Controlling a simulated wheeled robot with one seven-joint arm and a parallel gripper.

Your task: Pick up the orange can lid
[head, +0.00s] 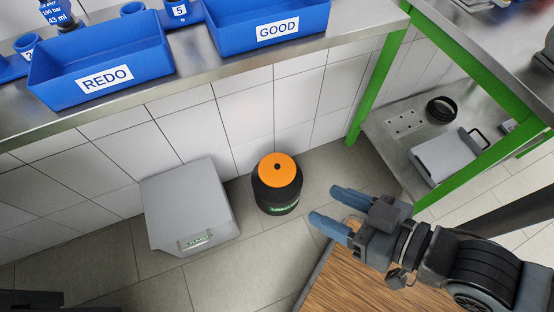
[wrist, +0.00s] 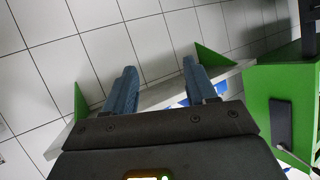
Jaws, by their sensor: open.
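The orange can lid (head: 277,169) sits on top of a black can (head: 276,195) that stands upright on the tiled floor. The lid is round with a small dark spot at its middle. My gripper (head: 328,207) is to the right of the can in the head view, apart from it. Its two blue-grey fingers are spread and nothing is between them. In the wrist view my gripper (wrist: 158,85) also shows open and empty. The lid and can are not in the wrist view.
A grey box (head: 188,207) stands on the floor left of the can. A steel bench (head: 190,67) with blue REDO (head: 103,60) and GOOD (head: 300,45) bins runs behind. A green-framed table (head: 381,80) with a lower shelf (head: 400,150) stands right.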

